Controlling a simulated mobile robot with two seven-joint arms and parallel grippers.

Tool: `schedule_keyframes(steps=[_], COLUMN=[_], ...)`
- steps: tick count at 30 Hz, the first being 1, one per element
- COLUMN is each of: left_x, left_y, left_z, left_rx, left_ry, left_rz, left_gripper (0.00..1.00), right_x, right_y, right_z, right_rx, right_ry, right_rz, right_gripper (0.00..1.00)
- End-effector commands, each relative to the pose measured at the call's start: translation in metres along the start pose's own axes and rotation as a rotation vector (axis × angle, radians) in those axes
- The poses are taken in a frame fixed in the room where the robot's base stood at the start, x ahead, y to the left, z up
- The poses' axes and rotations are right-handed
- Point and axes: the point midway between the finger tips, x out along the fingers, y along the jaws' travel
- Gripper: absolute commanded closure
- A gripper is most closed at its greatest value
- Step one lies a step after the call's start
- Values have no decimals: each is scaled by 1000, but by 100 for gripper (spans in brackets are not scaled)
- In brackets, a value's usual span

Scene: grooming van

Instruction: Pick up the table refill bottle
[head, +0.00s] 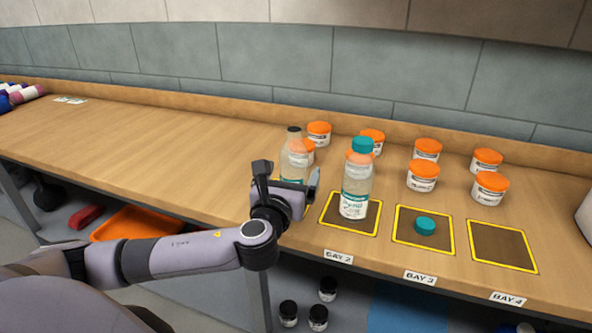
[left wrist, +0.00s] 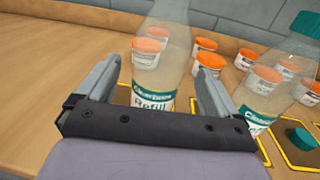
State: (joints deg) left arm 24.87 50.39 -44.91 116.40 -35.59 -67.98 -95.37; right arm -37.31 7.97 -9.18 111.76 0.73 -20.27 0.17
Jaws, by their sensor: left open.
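A clear bottle with a dark cap (head: 294,140) stands upright on the counter, partly behind my left gripper (head: 288,177). In the left wrist view this bottle (left wrist: 163,52) has a teal label reading "Refill" and shows between my open fingers; contact is not visible. My left gripper is open and empty. A second clear bottle with a teal cap (head: 355,192) stands upright on the bay 2 pad, just right of the gripper. It also shows at the right in the left wrist view (left wrist: 262,92). My right gripper is not in view.
Several white jars with orange lids (head: 423,177) stand behind and right of the bottles. A loose teal cap (head: 425,226) lies on the bay 3 pad (head: 440,246). The bay 4 pad (head: 503,247) is empty. The wooden counter (head: 150,150) is mostly clear to the left.

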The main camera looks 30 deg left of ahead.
Motion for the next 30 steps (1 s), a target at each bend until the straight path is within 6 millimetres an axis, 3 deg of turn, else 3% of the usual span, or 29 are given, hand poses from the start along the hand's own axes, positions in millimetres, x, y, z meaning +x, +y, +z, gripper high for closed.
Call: schedule_keyframes(steps=[10, 20, 21, 26, 30], left_x=[42, 49, 49, 49, 49], left_y=[2, 2, 2, 2, 2], left_z=[2, 2, 2, 1, 2], left_rx=[-2, -3, -3, -3, -3], left_ry=[0, 1, 1, 1, 1], left_rz=[0, -2, -2, -2, -2], left_gripper=[6, 6, 9, 61, 61], right_x=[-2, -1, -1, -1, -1], right_y=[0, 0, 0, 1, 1], right_z=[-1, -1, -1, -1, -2], right_rx=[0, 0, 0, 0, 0], right_ry=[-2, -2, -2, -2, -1], right_rz=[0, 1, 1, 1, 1], right_gripper=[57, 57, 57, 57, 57])
